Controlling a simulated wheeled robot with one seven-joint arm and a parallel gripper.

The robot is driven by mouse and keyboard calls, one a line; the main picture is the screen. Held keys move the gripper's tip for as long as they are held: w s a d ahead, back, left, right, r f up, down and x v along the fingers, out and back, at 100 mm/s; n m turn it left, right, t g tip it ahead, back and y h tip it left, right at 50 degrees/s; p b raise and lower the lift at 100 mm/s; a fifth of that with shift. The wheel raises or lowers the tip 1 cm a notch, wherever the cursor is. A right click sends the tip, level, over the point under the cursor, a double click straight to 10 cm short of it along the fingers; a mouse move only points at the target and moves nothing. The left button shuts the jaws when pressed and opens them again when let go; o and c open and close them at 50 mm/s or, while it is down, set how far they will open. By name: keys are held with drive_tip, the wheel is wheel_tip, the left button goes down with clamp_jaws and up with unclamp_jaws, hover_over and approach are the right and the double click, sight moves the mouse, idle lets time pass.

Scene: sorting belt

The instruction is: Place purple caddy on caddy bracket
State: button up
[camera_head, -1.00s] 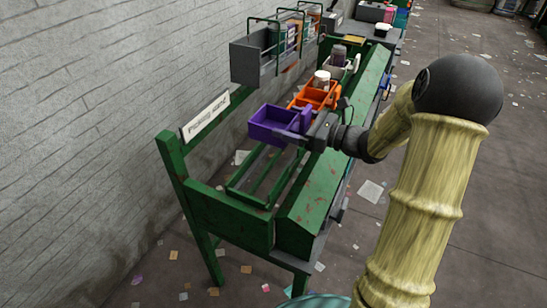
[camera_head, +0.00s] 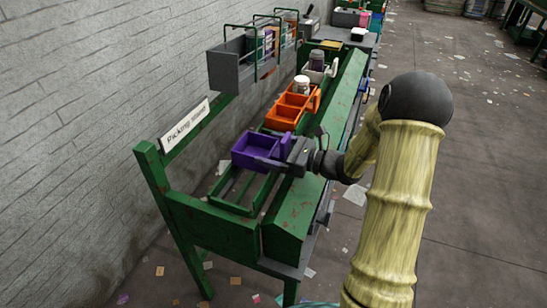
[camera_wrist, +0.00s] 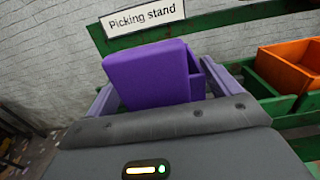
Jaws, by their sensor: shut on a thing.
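The purple caddy (camera_head: 252,150) is an open box with compartments. My gripper (camera_head: 288,148) is shut on its right side in the head view and holds it over the green slatted rails of the stand. In the wrist view the purple caddy (camera_wrist: 150,75) fills the middle, between my gripper's fingers (camera_wrist: 165,95). The green rails (camera_head: 240,198) show below and in front of the caddy. I cannot tell whether the caddy touches them. No part is clearly marked as the caddy bracket; the rails may be it.
A grey bin (camera_head: 233,73) hangs at the wall side. A "Picking stand" sign (camera_head: 185,125) is at the left. The near rails are clear.

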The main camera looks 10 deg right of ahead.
drive_tip(key=shift+f, duration=1.4)
drive_tip(key=shift+f+b, duration=0.2)
drive_tip(key=shift+b, duration=0.1)
drive_tip(key=o, duration=0.9)
drive_tip(key=shift+c, duration=0.2)
drive_tip(key=shift+r, duration=0.1)
drive_tip(key=shift+d+r, duration=0.1)
drive_tip(key=shift+r, duration=0.05)
drive_tip(key=p+v, duration=0.1)
drive_tip(key=v, duration=1.1)
